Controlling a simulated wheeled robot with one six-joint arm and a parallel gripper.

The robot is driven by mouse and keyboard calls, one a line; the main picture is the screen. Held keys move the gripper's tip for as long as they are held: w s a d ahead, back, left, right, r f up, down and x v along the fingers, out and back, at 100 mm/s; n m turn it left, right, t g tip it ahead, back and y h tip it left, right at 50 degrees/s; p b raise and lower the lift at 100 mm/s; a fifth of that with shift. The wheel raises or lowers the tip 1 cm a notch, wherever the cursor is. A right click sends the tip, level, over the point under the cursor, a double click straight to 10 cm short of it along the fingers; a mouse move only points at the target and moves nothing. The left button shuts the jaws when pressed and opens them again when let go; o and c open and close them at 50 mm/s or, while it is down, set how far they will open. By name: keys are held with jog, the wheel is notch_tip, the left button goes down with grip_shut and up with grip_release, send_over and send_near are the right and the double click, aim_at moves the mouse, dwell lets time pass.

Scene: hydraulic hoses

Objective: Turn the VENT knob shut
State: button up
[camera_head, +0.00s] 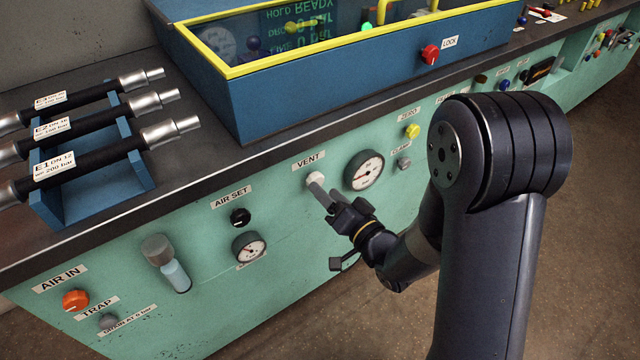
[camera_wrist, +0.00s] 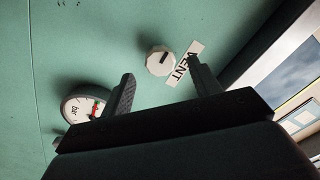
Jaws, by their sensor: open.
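The VENT knob (camera_head: 316,178) is a small pale knob on the green front panel, just below its VENT label (camera_head: 309,160). In the wrist view the knob (camera_wrist: 158,62) is a whitish many-sided disc with a dark mark, and the VENT label (camera_wrist: 186,64) lies beside it. My gripper (camera_head: 325,193) is at the panel, close in front of the knob. In the wrist view its two fingers stand apart, one on each side of the knob, and the knob shows beyond the fingertips. I cannot tell whether any finger touches it.
A pressure gauge (camera_head: 364,171) sits right of the knob. The AIR SET knob (camera_head: 240,217) and a smaller gauge (camera_head: 249,246) are to the left. A yellow knob (camera_head: 411,131) is further right. The dark bench edge (camera_head: 230,167) runs above the panel.

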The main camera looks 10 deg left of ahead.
aim_at(314, 179)
jog(key=x, duration=0.3)
jog(key=shift+w+a, duration=0.2)
jog(key=c, duration=1)
